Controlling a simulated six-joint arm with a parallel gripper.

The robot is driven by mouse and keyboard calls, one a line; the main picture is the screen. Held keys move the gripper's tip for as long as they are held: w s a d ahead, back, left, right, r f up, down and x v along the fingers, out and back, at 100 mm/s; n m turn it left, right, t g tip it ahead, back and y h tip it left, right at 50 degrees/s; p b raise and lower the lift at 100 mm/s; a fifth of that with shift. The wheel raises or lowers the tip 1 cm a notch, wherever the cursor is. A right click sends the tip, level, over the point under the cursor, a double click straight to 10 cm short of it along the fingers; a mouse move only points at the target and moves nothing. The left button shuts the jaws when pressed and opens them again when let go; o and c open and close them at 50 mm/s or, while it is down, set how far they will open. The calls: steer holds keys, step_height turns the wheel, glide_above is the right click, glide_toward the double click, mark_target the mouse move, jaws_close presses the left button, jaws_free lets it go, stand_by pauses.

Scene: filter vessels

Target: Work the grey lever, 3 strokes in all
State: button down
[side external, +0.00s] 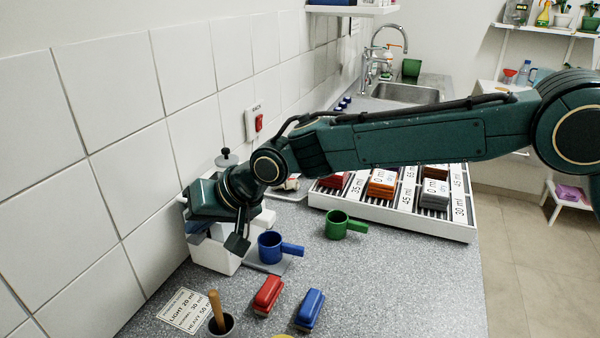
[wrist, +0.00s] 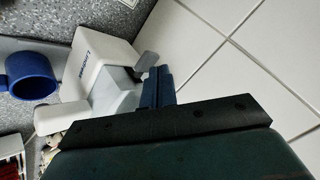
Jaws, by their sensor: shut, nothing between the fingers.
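A white dispenser (side external: 208,258) stands against the tiled wall, partly hidden behind my wrist. In the wrist view the dispenser (wrist: 98,55) shows its lettered white face and a pale spout. A grey tab (wrist: 147,63), which looks like the end of the grey lever, sticks out at the dispenser's wall side. My gripper (wrist: 158,72) is shut and empty, with its fingertips right by this tab. I cannot tell whether they touch it. The rest of the lever is hidden. A blue cup (side external: 270,247) stands in front of the dispenser; it also shows in the wrist view (wrist: 31,75).
A green cup (side external: 337,225) stands to the right of the blue one. A red block (side external: 267,294) and a blue block (side external: 310,309) lie nearer, beside a dark pot with a wooden stick and a printed card (side external: 187,310). A white sorting rack (side external: 440,228) is behind.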

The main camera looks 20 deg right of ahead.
mark_target(202, 237)
steer(key=shift+r, duration=0.5)
steer(key=shift+r, duration=2.5)
